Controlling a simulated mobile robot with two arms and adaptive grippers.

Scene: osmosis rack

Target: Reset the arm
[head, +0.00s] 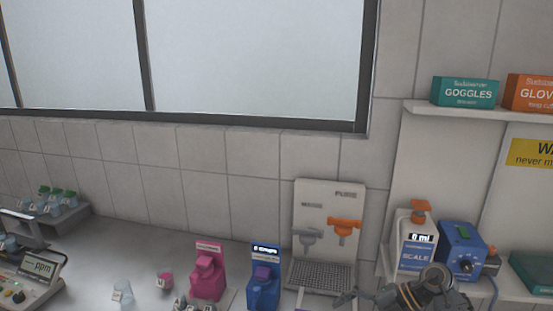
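My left gripper cannot be made out in this view.
A white rack (327,207) with grey and orange taps stands at the wall. Pink (208,272) and blue (263,279) dispensers stand left of it.

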